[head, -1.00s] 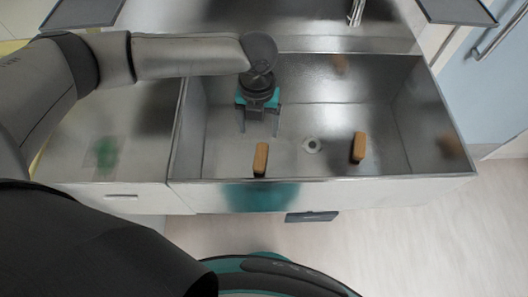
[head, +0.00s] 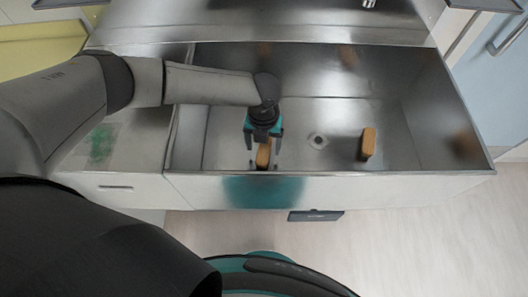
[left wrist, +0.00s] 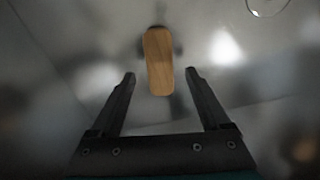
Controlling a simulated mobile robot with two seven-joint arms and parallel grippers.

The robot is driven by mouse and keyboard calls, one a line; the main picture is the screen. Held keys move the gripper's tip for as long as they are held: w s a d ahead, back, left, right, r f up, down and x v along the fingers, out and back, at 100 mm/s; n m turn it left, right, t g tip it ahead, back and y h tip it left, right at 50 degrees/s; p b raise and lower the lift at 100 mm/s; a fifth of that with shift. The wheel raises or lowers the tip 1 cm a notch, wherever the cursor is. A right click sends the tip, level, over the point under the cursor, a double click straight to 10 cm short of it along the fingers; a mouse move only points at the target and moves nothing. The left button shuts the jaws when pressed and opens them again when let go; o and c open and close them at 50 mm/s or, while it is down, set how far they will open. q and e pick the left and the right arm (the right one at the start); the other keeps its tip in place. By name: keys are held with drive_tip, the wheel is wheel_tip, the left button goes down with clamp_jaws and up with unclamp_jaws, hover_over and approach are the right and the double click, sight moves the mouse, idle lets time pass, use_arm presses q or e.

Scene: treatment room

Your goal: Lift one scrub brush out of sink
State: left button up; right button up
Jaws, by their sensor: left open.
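Two scrub brushes with wooden backs lie in the steel sink (head: 390,130). The left brush (head: 263,156) is near the front wall, partly hidden by my left gripper (head: 264,160) in the head view. The right brush (head: 368,143) lies apart, right of the drain. My left gripper is open above the left brush. In the left wrist view, the left brush (left wrist: 158,62) shows beyond and between the fingertips of my left gripper (left wrist: 160,75), with space on both sides. My right gripper is not in view.
The drain (head: 317,141) is on the sink floor between the brushes. The sink walls stand close around, with the front wall nearest the left brush. A steel counter (head: 120,160) adjoins on the left.

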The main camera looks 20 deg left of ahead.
sight(264, 153)
use_arm(q)
wheel_tip(264, 153, down, 3)
drive_tip(key=shift+r, duration=0.2)
drive_tip(key=shift+r, duration=0.1)
clamp_jaws()
idle(0.5)
